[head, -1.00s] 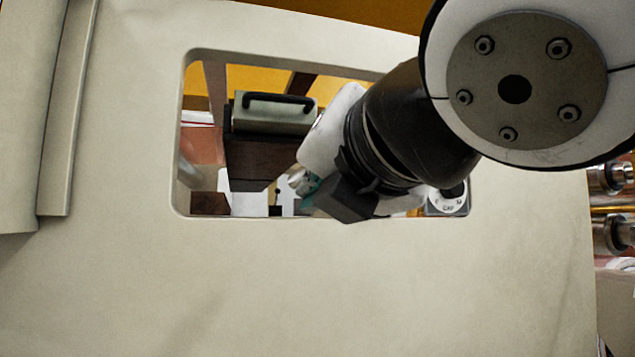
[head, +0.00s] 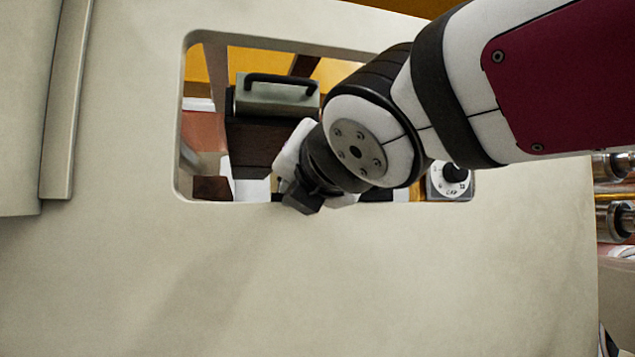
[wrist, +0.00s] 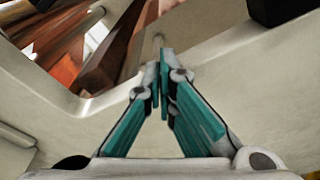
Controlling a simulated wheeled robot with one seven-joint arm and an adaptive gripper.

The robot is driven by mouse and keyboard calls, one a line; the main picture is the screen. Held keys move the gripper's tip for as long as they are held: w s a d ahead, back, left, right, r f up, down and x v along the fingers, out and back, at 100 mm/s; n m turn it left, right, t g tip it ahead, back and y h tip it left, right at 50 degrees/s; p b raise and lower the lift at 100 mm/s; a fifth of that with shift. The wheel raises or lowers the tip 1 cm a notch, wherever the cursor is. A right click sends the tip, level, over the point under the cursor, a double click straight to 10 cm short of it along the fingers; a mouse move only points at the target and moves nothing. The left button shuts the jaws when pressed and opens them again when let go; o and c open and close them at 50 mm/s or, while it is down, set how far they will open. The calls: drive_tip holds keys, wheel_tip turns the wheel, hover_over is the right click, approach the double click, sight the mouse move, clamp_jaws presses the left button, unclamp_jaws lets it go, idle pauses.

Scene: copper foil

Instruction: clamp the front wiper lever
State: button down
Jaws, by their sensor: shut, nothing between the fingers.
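My gripper (wrist: 161,75) has teal-lined fingers that come together at the tips, with nothing seen between them. A clear view of the front wiper lever is not given there.
Inside the opening stands a grey-green box with a black handle (head: 278,95) above dark brown blocks. The opening's rim is close around my wrist. Metal rollers (head: 614,220) are at the far right.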

drive_tip(key=shift+d+r+p, duration=0.55)
drive_tip(key=shift+r, duration=0.3)
drive_tip(key=shift+d+r+p, duration=0.5)
drive_tip(key=shift+d+r, duration=0.05)
drive_tip(key=shift+r, duration=0.25)
drive_tip(key=shift+r+m+p, duration=0.3)
drive_tip(key=shift+r+m, duration=0.1)
drive_tip(key=shift+r, duration=0.05)
